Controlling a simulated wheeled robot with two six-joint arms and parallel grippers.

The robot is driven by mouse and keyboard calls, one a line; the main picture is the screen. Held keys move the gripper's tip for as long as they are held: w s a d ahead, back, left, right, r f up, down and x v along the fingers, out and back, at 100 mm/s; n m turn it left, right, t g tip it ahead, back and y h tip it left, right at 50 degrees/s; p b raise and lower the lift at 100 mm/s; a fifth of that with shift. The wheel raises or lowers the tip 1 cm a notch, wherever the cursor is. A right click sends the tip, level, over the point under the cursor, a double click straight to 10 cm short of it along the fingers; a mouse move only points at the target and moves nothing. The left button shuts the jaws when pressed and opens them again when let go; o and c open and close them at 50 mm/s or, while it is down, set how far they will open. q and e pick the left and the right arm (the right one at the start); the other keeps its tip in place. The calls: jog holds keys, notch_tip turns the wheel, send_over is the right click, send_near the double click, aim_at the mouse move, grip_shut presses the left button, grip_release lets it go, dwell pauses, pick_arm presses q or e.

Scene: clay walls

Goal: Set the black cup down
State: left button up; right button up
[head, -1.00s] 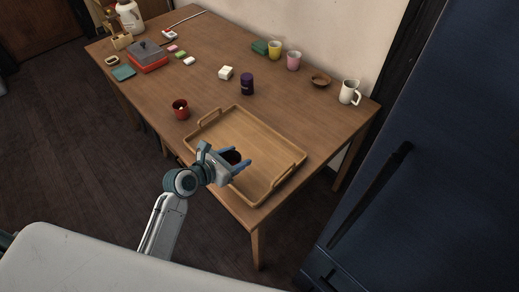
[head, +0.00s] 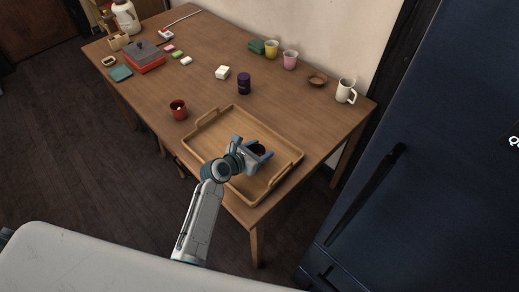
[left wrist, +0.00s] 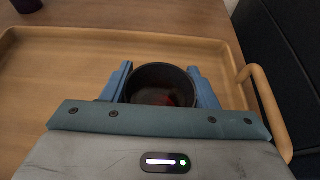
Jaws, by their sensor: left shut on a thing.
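The black cup (left wrist: 160,84) is between the two blue fingers of my left gripper (left wrist: 164,88) in the left wrist view, its open top facing the camera. In the head view my left gripper (head: 262,153) is shut on the black cup (head: 257,149), over the middle of the wooden tray (head: 222,175). The gripper hides most of the cup in the head view. I cannot tell whether the cup's base touches the tray. My right gripper is not in view.
The tray has raised rims and a handle (left wrist: 264,98) at each end. A red cup (head: 178,110), a dark purple can (head: 244,84) and a white block (head: 222,72) stand on the table beyond it. A white mug (head: 345,91) stands at the right. The tray's left part is clear.

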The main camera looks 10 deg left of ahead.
pick_arm(q)
jog(key=shift+f, duration=0.1)
jog(key=o, duration=1)
jog(key=shift+o, duration=0.2)
jog(key=shift+s+a+r, duration=0.1)
jog(key=shift+s+r, duration=0.05)
jog(key=shift+r, duration=0.05)
jog(key=v, duration=1.1)
jog(key=shift+s+a+r, duration=0.15)
jog(key=shift+s, duration=0.1)
